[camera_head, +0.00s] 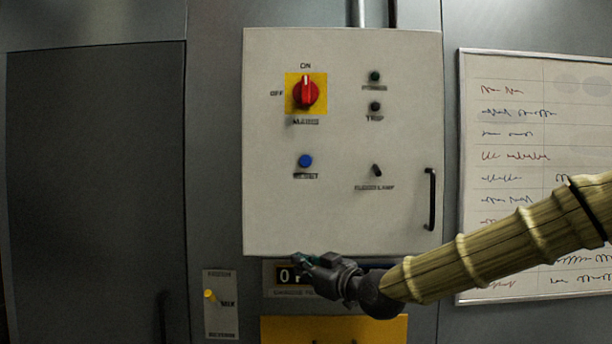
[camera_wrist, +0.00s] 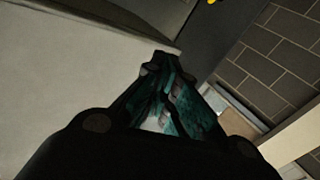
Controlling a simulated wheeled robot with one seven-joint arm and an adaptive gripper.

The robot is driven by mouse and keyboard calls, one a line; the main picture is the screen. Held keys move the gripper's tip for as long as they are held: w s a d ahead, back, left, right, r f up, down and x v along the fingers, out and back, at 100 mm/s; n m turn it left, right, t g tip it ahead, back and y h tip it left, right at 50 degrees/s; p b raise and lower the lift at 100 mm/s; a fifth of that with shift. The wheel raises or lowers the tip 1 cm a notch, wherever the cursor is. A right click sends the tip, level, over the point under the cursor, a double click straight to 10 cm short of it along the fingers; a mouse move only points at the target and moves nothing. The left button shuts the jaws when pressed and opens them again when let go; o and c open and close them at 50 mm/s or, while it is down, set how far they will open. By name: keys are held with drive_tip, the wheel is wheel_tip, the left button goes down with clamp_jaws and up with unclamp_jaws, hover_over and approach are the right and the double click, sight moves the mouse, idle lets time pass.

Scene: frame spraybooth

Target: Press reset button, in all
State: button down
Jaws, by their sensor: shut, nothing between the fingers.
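The blue reset button (camera_head: 305,161) sits on the front of the pale grey control box (camera_head: 345,220), above a blurred label that appears to read RESET. My gripper (camera_head: 298,258) is shut and empty, just at the lower edge of the box, below the button and apart from it. In the wrist view the closed fingers (camera_wrist: 160,62) show dark with teal pads, beside a pale surface that looks like the box. The button is not visible in the wrist view.
A red rotary switch (camera_head: 306,91) on a yellow plate points to ON. Two dark lamps, a small black selector (camera_head: 377,170) and a black handle (camera_head: 430,199) are on the box. A yellow lever (camera_head: 210,296) is lower left. A whiteboard (camera_head: 520,110) hangs right.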

sight(308, 157)
drive_tip(key=s+d+r+n+t+y, duration=0.1)
drive_tip(key=s+r+n+t+y, duration=0.1)
drive_tip(key=r, duration=2.3)
drive_tip(key=shift+s+d+n+y, duration=0.15)
drive_tip(key=shift+s+n+y, duration=0.45)
drive_tip(key=shift+s+n, duration=0.5)
drive_tip(key=shift+w+p, duration=2.15)
drive_tip(key=shift+w, duration=2.15)
drive_tip(key=shift+w, duration=0.15)
drive_tip(key=shift+w, duration=0.3)
